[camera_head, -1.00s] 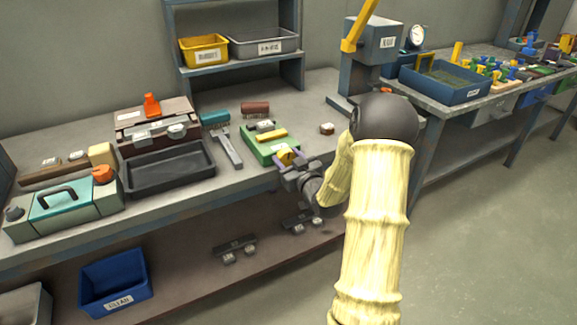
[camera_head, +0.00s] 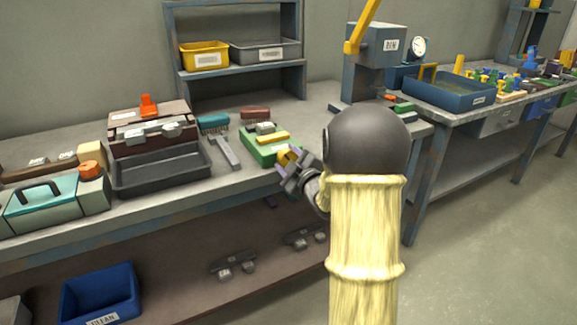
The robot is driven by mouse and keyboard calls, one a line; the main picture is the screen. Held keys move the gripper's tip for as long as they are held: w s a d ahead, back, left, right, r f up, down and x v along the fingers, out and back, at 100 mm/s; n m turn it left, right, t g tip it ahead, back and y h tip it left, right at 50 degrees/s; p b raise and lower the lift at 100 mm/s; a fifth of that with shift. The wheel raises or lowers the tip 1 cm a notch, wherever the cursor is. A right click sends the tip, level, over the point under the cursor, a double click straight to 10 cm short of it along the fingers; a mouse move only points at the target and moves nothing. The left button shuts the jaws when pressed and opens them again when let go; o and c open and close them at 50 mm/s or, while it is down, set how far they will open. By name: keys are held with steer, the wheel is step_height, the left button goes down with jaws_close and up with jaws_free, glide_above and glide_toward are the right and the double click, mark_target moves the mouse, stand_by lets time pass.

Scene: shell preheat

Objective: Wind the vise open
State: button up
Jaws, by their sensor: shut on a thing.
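The green vise (camera_head: 259,151) sits at the front edge of the workbench, with a grey block (camera_head: 264,127) and a yellow bar (camera_head: 272,138) on top. A yellow handle (camera_head: 286,157) shows at its front right. My gripper (camera_head: 289,162) is at this handle, its fingers around it, and looks shut on it. The gripper is tilted and reaches in from the right. My forearm and its dark round joint hide the bench right of the vise. The gap between the vise jaws is too small to make out.
A grey tool (camera_head: 224,153) lies left of the vise, beside a black tray (camera_head: 163,172). A teal brush (camera_head: 213,123) and a reddish-brown block (camera_head: 255,113) lie behind. A blue-grey press (camera_head: 378,50) stands at the back right. Floor at right is clear.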

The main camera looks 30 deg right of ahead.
stand_by(0.4)
steer(key=o, duration=1)
steer(key=shift+f, duration=0.1)
steer(key=shift+p, duration=0.3)
